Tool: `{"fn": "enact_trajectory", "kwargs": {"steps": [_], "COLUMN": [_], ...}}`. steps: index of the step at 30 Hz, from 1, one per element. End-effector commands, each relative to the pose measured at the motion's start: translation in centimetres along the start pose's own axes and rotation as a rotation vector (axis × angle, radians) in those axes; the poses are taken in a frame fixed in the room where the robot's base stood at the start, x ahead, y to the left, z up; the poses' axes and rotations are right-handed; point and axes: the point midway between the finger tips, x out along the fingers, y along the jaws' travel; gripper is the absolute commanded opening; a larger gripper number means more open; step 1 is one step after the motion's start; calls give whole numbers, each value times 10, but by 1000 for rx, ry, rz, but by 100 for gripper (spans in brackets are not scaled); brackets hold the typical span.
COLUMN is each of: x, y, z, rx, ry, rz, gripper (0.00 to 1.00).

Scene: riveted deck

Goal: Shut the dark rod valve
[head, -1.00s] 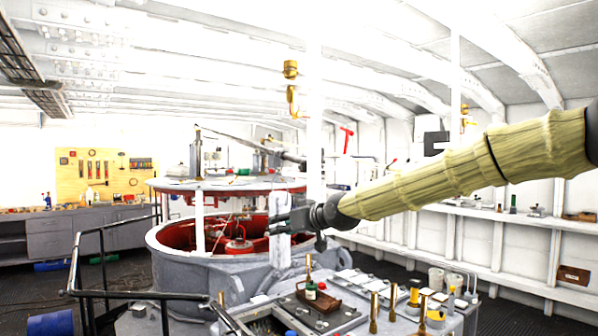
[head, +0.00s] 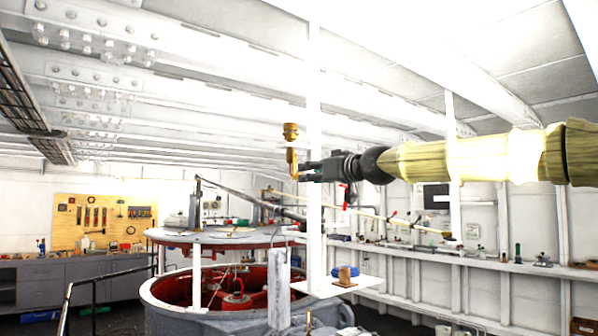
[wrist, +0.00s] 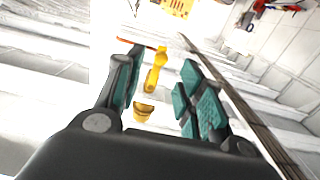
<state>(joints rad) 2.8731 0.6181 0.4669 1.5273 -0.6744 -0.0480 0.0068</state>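I cannot tell for sure which fitting is the dark rod valve. A brass fitting with a round top (head: 291,131) and a hanging brass part (head: 292,157) is close to my gripper (head: 300,171), beside a white post. In the wrist view, my gripper (wrist: 160,90) is open, with teal pads apart. The yellow brass part (wrist: 154,78) and a brass cup shape (wrist: 144,107) show between the fingers, with no clear contact. A thin orange-red piece (wrist: 150,47) shows beyond. In the head view, the fingertips overlap the hanging part's lower end.
A white post (head: 314,120) stands close to my gripper. Below are a round red-lined hatch (head: 190,295) and a dark slanting rod (head: 255,203). A red handle (head: 346,196) hangs below my arm. A wall shelf (head: 500,262) runs at right.

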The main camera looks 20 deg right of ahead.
Motion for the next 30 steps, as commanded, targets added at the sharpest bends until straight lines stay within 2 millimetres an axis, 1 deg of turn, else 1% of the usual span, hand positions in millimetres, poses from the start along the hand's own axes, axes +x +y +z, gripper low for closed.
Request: {"fn": "enact_trajectory", "kwargs": {"steps": [1, 6, 12, 15, 21, 29, 30], "x": [8, 30, 51, 59, 65, 66, 66], "y": [0, 1, 0, 1, 0, 0, 0], "z": [-2, -1, -1, 0, 1, 1, 1], "rx": [0, -1, 0, 0, 0, 0, 0], "ry": [-2, -3, -2, -2, -1, -1, -1], "rz": [0, 1, 0, 1, 1, 1, 1], "gripper": [38, 38, 38, 38, 38, 38, 33]}}
